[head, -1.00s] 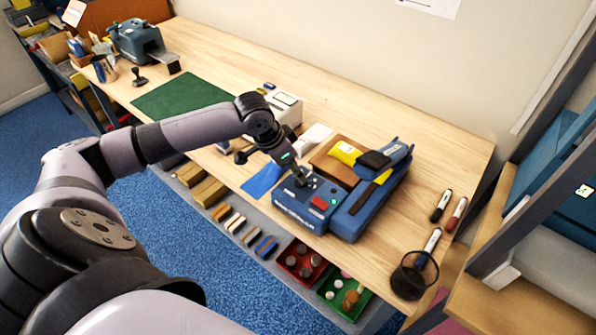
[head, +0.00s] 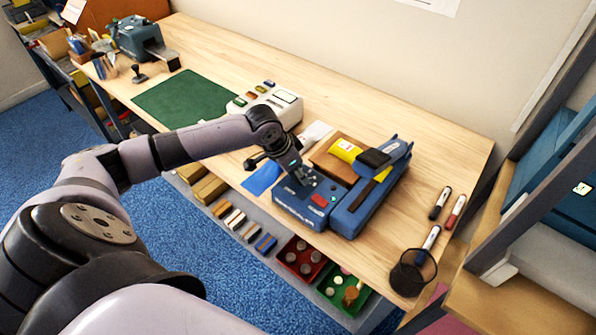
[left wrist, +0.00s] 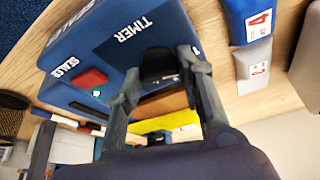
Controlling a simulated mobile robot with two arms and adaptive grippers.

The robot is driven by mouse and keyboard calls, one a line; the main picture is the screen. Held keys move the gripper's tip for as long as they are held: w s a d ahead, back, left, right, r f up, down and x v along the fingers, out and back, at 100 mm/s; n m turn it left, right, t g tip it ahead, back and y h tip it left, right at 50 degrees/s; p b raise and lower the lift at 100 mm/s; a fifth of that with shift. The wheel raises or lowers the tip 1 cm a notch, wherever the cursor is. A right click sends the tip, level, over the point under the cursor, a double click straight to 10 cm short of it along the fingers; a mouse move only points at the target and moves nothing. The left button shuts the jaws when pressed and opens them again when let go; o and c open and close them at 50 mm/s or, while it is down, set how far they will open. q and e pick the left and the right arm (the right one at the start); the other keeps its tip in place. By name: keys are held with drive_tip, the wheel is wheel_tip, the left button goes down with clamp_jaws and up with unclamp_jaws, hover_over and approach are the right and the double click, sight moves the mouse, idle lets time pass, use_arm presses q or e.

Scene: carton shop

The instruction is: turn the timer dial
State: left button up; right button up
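The blue sealer box (head: 298,212) stands near the front edge of the wooden table, with a red button (head: 319,201) on top. In the left wrist view its blue top carries a dark TIMER label (left wrist: 130,30) beside the dark timer dial (left wrist: 158,67), which is partly hidden. My left gripper (head: 307,183) reaches down over the box top. In the left wrist view its two fingers (left wrist: 157,66) stand apart on either side of the dial; I cannot tell whether they press on it. My right gripper is not in view.
A white device (head: 285,103) stands behind my wrist. Markers and a mesh cup (head: 412,272) are at the right. A green mat (head: 185,100) lies left; the table's back is clear.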

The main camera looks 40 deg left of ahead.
use_arm(q)
drive_tip(key=c, duration=0.6)
drive_tip(key=shift+r+m+h+p, duration=0.15)
drive_tip(key=shift+m+h+p, duration=0.25)
drive_tip(key=shift+m+p, duration=0.5)
drive_tip(key=shift+w+a+m+g+h, duration=0.1)
drive_tip(key=shift+m+g+h, duration=0.25)
drive_tip(key=shift+m, duration=0.85)
drive_tip(key=shift+m+g+h, duration=0.35)
drive_tip(key=shift+m, duration=1.05)
drive_tip(key=o, duration=1.2)
